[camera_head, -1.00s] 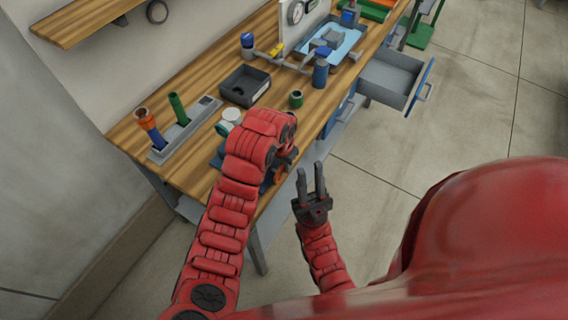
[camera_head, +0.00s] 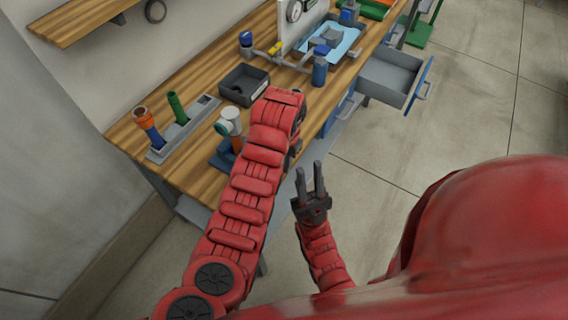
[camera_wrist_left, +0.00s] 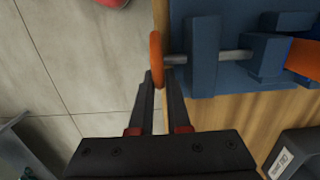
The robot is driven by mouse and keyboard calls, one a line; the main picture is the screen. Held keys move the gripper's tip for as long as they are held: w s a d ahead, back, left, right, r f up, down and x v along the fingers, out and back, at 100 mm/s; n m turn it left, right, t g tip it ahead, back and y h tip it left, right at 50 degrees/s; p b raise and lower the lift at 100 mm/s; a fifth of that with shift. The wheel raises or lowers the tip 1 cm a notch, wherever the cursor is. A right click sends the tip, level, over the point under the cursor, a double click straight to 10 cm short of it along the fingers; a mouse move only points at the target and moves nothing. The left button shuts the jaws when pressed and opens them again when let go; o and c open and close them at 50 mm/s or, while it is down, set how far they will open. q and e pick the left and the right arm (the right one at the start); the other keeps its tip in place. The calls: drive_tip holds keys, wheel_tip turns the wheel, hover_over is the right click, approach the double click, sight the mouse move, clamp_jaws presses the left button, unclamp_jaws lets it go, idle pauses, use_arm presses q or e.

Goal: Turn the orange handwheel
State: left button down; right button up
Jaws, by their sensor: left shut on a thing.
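The orange handwheel (camera_wrist_left: 156,60) shows edge-on in the left wrist view. It sits on a grey stem (camera_wrist_left: 205,57) that runs into a blue fixture (camera_wrist_left: 203,80) at the bench edge. My left gripper (camera_wrist_left: 160,82) has one finger on each side of the wheel's lower rim and is shut on it. In the head view my left arm hides the wheel and most of the gripper; part of the blue fixture (camera_head: 222,156) shows left of the arm. My right gripper (camera_head: 310,180) is open and empty, in front of the bench, apart from the wheel.
The wooden bench (camera_head: 190,180) holds a grey rack (camera_head: 185,130) with orange and green tubes, a black bin (camera_head: 244,85) and a blue tray (camera_head: 335,42). An open drawer (camera_head: 392,78) sticks out at the right. The floor in front is clear.

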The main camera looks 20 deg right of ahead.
use_arm(q)
drive_tip(key=shift+f, duration=0.1)
idle(0.7)
drive_tip(key=c, duration=1.2)
unclamp_jaws()
drive_tip(key=shift+o, duration=0.2)
wheel_tip(320, 180, up, 17)
drive_tip(key=w+d+p, duration=0.1)
drive_tip(key=p, duration=0.9)
drive_tip(key=shift+d, duration=0.2)
drive_tip(key=shift+w, duration=0.1)
